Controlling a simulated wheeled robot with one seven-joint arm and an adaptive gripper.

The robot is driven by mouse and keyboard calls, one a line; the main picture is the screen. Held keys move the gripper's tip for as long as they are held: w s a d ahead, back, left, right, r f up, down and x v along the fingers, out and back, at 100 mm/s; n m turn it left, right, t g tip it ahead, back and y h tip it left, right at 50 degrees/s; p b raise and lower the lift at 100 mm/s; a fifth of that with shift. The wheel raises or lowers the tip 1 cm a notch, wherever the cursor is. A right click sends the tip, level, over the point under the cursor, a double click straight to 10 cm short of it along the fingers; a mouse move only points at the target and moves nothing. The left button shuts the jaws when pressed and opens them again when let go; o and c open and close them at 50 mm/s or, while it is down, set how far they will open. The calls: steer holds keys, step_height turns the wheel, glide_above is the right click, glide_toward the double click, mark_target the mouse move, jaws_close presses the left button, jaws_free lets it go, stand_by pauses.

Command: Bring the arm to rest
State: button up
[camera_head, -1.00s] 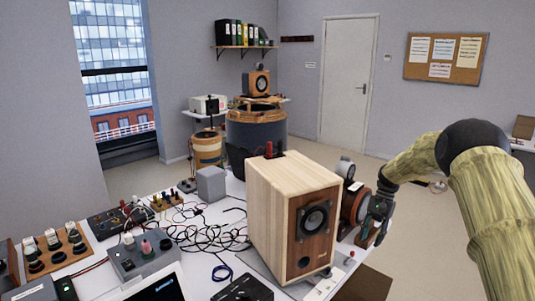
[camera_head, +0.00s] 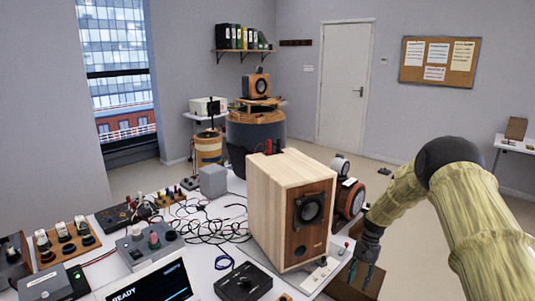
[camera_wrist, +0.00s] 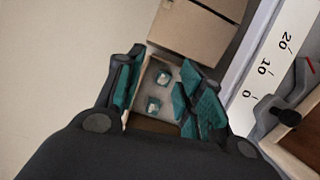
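My arm, with pale wood-patterned links and a dark elbow, comes in from the right of the head view. My gripper (camera_head: 364,266) hangs low at the table's right edge, right of the wooden speaker (camera_head: 290,210) and above a brown cardboard box (camera_head: 352,287). In the wrist view, the gripper's two teal-padded fingers (camera_wrist: 160,88) stand apart. Between them, beyond the fingers, show a pale surface and two small shiny pieces, which I cannot identify. I see nothing clamped between the fingers.
The white table (camera_head: 213,223) holds cables, switch boxes and a screen (camera_head: 150,285) reading READY. A ruler (camera_wrist: 268,62) and brown cardboard (camera_wrist: 195,30) lie close to the gripper in the wrist view. Round orange-brown equipment (camera_head: 350,197) stands behind the speaker. Open floor lies toward the door.

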steer(key=s+a+f+n+t+h, duration=0.1)
steer(key=s+a+f+n, duration=0.15)
steer(key=s+f, duration=0.9)
steer(key=s+a+f+n+h, duration=0.1)
steer(key=s+a+f, duration=0.3)
steer(key=s+f, duration=0.7)
steer(key=s+a+r+n+t, duration=0.1)
steer(key=s+r, duration=0.2)
steer(key=s, duration=1.2)
steer(key=s+a+r+n, duration=0.2)
steer(key=s+r, duration=0.1)
steer(key=s, duration=1.2)
steer(key=shift+a+t, duration=0.3)
steer(key=shift+t, duration=0.1)
steer(key=shift+n, duration=0.25)
